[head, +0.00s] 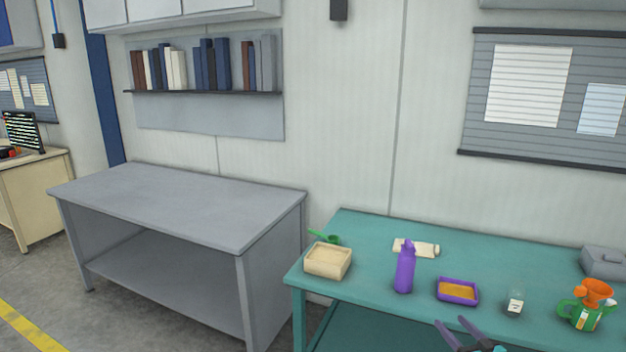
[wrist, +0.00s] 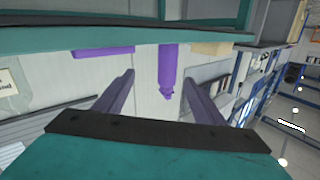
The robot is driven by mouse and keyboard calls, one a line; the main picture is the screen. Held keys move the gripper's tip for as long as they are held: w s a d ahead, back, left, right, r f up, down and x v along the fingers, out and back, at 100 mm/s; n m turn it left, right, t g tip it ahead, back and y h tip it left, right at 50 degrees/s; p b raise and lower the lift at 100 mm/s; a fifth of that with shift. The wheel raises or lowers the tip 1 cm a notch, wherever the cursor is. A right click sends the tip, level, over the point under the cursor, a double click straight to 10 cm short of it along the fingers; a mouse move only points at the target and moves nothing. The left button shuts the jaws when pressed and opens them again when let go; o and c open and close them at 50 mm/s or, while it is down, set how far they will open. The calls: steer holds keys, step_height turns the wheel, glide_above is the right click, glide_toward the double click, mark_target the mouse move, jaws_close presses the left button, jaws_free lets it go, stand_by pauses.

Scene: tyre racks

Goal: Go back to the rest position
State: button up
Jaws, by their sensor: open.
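My gripper (head: 465,335) shows at the bottom edge of the head view, in front of the teal table (head: 465,238), with its fingers spread and nothing between them. In the wrist view my gripper (wrist: 157,82) is also open and empty. A purple bottle (head: 404,270) stands on the table; it also shows in the wrist view (wrist: 168,70), beyond the fingertips. A purple tray with an orange inside (head: 457,290) sits to its right. Most of my arm is out of the head view.
The table also holds a beige box (head: 328,260), a green scoop (head: 325,237), a cream cloth-like item (head: 416,248), a small jar (head: 515,303), a green can with an orange funnel (head: 588,307) and a grey box (head: 604,262). A bare grey workbench (head: 180,203) stands left.

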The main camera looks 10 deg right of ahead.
steer(key=w+a+f+b, duration=0.1)
steer(key=w+a+f, duration=0.25)
steer(key=a, duration=0.25)
steer(key=w+a+f+m+g+b, duration=0.1)
steer(key=w+a+f, duration=0.25)
steer(key=a, duration=0.25)
steer(key=w+a+f+b, duration=0.1)
steer(key=w+a+f, duration=0.1)
steer(key=a+f, duration=0.3)
steer(key=s+a+f+m+g+h+b, duration=0.2)
steer(key=a+f+g, duration=0.2)
steer(key=a+f, duration=1.15)
steer(key=s+a+f+g+b, duration=0.1)
steer(key=s+a+f+g, duration=0.25)
steer(key=s+f, duration=0.4)
steer(key=s+a+f+g, duration=0.2)
steer(key=s+f+g, duration=0.3)
steer(key=s+f, duration=0.25)
steer(key=s+a+n+g, duration=0.1)
steer(key=s+g, duration=0.2)
steer(key=s, duration=0.4)
steer(key=s+a+n+g, duration=0.1)
steer(key=s+a+g, duration=0.1)
steer(key=s, duration=0.6)
steer(key=s+a+n+g+y, duration=0.1)
steer(key=s+g, duration=0.3)
steer(key=s, duration=0.4)
steer(key=shift+a+r+n, duration=0.35)
steer(key=shift+r+n, duration=0.05)
steer(key=shift+r, duration=0.05)
